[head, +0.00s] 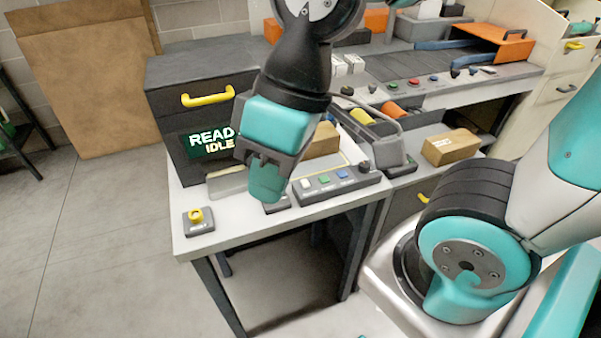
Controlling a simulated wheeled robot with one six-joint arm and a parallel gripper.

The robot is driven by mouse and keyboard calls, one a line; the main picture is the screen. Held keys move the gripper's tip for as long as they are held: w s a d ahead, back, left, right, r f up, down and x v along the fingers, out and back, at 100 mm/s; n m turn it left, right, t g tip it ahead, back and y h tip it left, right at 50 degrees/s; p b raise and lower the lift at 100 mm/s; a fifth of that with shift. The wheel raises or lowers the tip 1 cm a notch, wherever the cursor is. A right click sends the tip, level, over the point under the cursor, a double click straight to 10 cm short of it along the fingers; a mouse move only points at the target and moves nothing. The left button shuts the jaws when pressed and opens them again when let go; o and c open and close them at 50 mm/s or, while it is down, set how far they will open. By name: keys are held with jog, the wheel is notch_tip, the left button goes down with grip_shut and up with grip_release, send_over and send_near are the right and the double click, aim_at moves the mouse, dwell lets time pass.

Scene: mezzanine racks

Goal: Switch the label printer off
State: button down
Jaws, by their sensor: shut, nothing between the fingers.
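A dark cabinet (165,104) with a yellow handle stands at the back left of the light table (225,233). Its green display (205,142) reads READY and IDLE, partly covered by my gripper. I cannot tell for sure which unit is the label printer. A grey control box (338,186) with white, green and blue buttons and a dark knob sits on the table. A small box with a yellow knob (196,216) stands at the front left corner. My gripper (266,184) is shut and empty, pointing down, in front of a small dark box (277,204) that it partly hides.
A cardboard box (451,147) lies on the bench to the right. Another carton (322,141) is behind my gripper. A grey bent frame stands over the table's right side. Large brown boards (90,85) lean on the wall.

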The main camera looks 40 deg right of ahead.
jog(key=w+d+f+n+h+b, duration=0.1)
jog(key=w+d+f+n+b, duration=0.2)
jog(key=w, duration=0.4)
jog(key=w+d+f+h+b, duration=0.1)
jog(key=w+d+f, duration=0.3)
jog(key=w+d, duration=0.25)
jog(key=n+h+b, duration=0.2)
jog(key=n+b, duration=0.1)
jog(key=n, duration=0.2)
send_over(305, 179)
notch_tip(305, 179, down, 8)
jog(key=shift+w+r, duration=0.1)
jog(key=shift+r, duration=0.1)
notch_tip(305, 179, down, 14)
jog(key=shift+f+p, duration=0.1)
jog(key=shift+p, duration=1)
